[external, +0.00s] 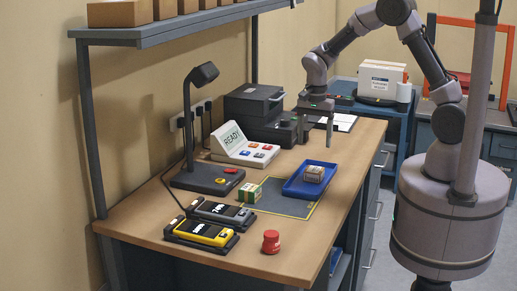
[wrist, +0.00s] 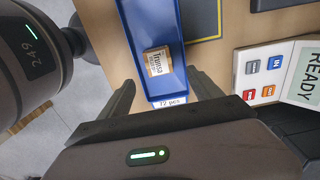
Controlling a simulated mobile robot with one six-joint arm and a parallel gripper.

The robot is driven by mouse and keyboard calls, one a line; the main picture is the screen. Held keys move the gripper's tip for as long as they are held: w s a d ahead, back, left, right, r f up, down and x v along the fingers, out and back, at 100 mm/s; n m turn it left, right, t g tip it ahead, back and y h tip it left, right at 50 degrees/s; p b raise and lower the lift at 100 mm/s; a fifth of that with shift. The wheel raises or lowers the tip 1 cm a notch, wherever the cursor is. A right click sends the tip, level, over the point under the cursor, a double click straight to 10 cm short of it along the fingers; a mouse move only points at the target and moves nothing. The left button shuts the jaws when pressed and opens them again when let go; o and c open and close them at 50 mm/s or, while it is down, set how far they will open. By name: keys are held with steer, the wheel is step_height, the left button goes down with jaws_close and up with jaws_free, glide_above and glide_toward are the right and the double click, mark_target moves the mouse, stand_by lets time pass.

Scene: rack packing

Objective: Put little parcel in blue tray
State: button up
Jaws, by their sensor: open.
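The little parcel, a small brown carton with a white printed label (external: 314,173), lies inside the blue tray (external: 292,190) on the workbench. In the wrist view the parcel (wrist: 157,61) rests on the floor of the tray (wrist: 137,22), apart from my fingers. My gripper (external: 316,139) is open and empty, above the bench beyond the tray's far end. In the wrist view its two fingers (wrist: 162,90) stand wide apart, on either side of the tray's labelled near end.
A red knob-like object (external: 271,241), two scanner-like devices (external: 202,232), a lamp (external: 205,182) and the READY console (external: 243,149) are nearby. Bare bench lies in front.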

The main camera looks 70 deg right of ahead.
steer(key=s+a+r+n+t, duration=0.1)
steer(key=s+a+r+n, duration=0.15)
steer(key=r, duration=0.25)
steer(key=s+a+r+n+t, duration=0.1)
steer(key=s+a+r+n, duration=0.15)
steer(key=r, duration=0.35)
steer(key=s+a+r+n+t, duration=0.1)
steer(key=s+a+r+n, duration=0.1)
steer(key=s, duration=0.3)
steer(key=s+a+r+n+t+y, duration=0.1)
steer(key=s+a+r+n, duration=0.2)
steer(key=s+a, duration=0.1)
steer(key=s+a+r+n+t+y, duration=0.1)
steer(key=s+a+r+n, duration=0.1)
steer(key=s, duration=0.4)
steer(key=shift+s+a+r+n+t, duration=0.15)
steer(key=shift+s+a+n+t, duration=0.25)
steer(key=shift+a+n, duration=0.45)
